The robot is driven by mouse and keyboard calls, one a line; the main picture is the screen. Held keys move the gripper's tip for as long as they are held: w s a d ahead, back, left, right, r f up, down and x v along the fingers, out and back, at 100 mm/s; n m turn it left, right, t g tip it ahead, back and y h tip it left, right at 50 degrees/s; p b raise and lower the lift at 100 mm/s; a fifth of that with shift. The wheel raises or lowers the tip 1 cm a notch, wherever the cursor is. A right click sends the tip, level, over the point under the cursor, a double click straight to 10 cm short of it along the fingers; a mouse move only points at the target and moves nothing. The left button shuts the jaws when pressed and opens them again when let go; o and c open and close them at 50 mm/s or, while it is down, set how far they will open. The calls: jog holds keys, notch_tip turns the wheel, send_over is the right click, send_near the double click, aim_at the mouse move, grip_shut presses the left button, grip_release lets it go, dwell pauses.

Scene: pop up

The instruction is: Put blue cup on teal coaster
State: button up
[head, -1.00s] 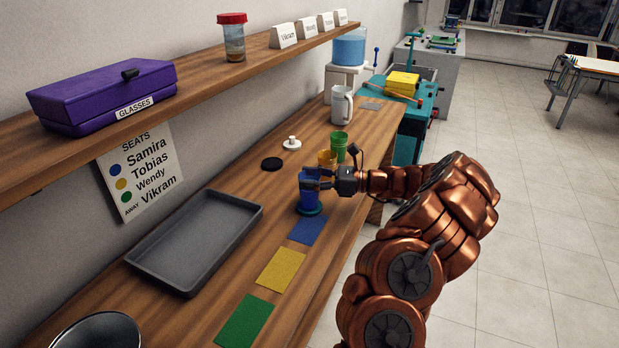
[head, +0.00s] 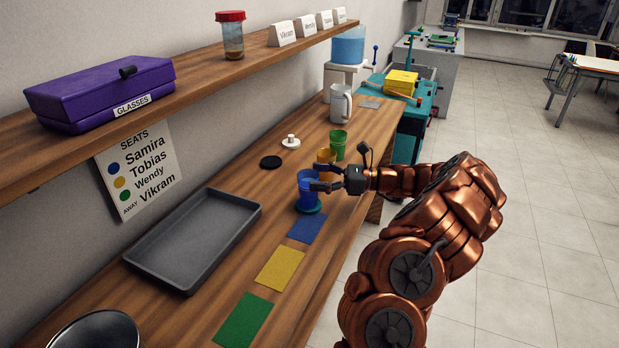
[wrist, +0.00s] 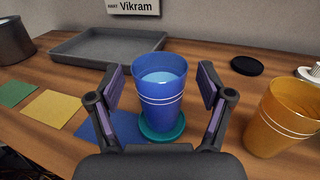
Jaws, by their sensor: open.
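The blue cup (head: 306,190) stands upright on the teal coaster (head: 312,209) near the front edge of the wooden counter. In the wrist view the blue cup (wrist: 160,100) holds a pale liquid and has white bands. The teal coaster (wrist: 163,129) shows under and around its base. My gripper (head: 322,186) is open, beside the cup on its right in the head view. In the wrist view the open fingers of my gripper (wrist: 162,92) stand apart on both sides of the cup, with gaps visible.
A yellow cup (wrist: 285,112) stands close to the right in the wrist view, with a green cup (head: 338,144) behind it. Blue (head: 307,229), yellow (head: 280,268) and green (head: 244,320) mats lie along the counter front. A grey tray (head: 195,240) lies behind them.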

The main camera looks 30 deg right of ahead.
jog(key=b+v, duration=0.1)
jog(key=v, duration=0.9)
jog(key=w+a+r+n+g+y, duration=0.1)
jog(key=a+r+n+g, duration=0.3)
jog(key=a, duration=0.8)
jog(key=a+r+n+g, duration=0.3)
jog(key=a+n+g, duration=0.15)
jog(key=a, duration=0.65)
jog(key=s+a+f+n+g+h, duration=0.1)
jog(key=s+a+n+g+h, duration=0.2)
jog(key=s+a, duration=0.4)
jog(key=s+a+f+n+g+h, duration=0.1)
jog(key=s+a+n+g+h, duration=0.1)
jog(key=s+a+n, duration=0.5)
jog(key=s+d+f+n+h, duration=0.1)
jog(key=s+f+n+h, duration=0.2)
jog(key=s, duration=0.5)
jog(key=s+d+f+n+h, duration=0.2)
jog(key=s+f+n+h, duration=0.2)
jog(key=s+h, duration=0.2)
jog(key=s, duration=0.2)
jog(key=shift+s+d+f+h, duration=0.15)
jog(key=shift+s+f+h, duration=0.15)
jog(key=shift+s, duration=0.05)
